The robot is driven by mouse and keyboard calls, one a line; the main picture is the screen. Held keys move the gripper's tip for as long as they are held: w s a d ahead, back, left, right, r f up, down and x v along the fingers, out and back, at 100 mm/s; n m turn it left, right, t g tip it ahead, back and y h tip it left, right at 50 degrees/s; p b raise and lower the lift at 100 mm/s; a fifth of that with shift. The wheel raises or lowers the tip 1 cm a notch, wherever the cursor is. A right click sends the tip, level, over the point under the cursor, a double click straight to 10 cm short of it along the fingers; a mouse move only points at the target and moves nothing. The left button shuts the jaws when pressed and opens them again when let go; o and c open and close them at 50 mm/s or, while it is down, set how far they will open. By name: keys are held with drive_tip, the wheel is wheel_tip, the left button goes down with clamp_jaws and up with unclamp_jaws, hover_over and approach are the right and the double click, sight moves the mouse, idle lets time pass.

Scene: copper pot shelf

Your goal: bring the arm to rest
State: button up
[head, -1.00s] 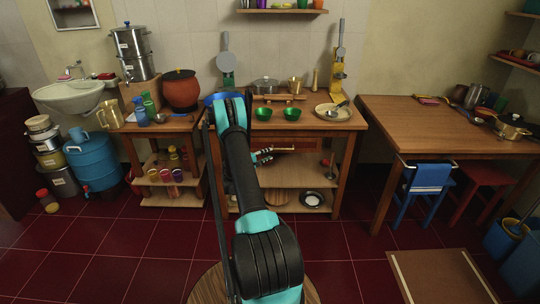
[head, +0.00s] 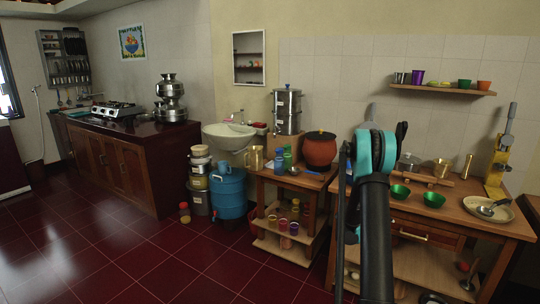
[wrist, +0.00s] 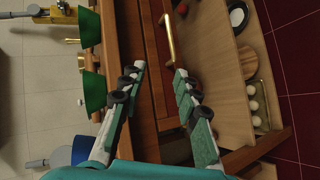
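My arm rises through the right half of the head view, in front of the wooden work table. The fingers of my gripper are hidden there behind the arm. In the wrist view my gripper (wrist: 158,90) shows two teal and grey fingers spread apart with nothing between them. Beyond the fingers, that view shows the table's drawer front with a brass handle (wrist: 168,38), turned on its side. Two green bowls (wrist: 91,90) stand on the tabletop to the left of the fingers; they also show in the head view (head: 433,199).
A small side table (head: 285,180) holds a clay pot (head: 320,149) and bottles left of my arm. A blue drum (head: 229,191) stands on the floor. A plate (head: 489,209) lies on the work table. The red tiled floor (head: 130,245) at left is clear.

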drive_tip(key=s+a+r+m+y, duration=0.2)
drive_tip(key=s+a+r+y, duration=0.55)
drive_tip(key=s+a, duration=0.75)
drive_tip(key=s+a+y, duration=0.5)
drive_tip(key=s+a, duration=1.3)
drive_tip(key=s, duration=0.4)
drive_tip(key=shift+s+a+f+m, duration=0.15)
drive_tip(key=shift+s+a+m, duration=0.1)
drive_tip(key=shift+s+m, duration=0.15)
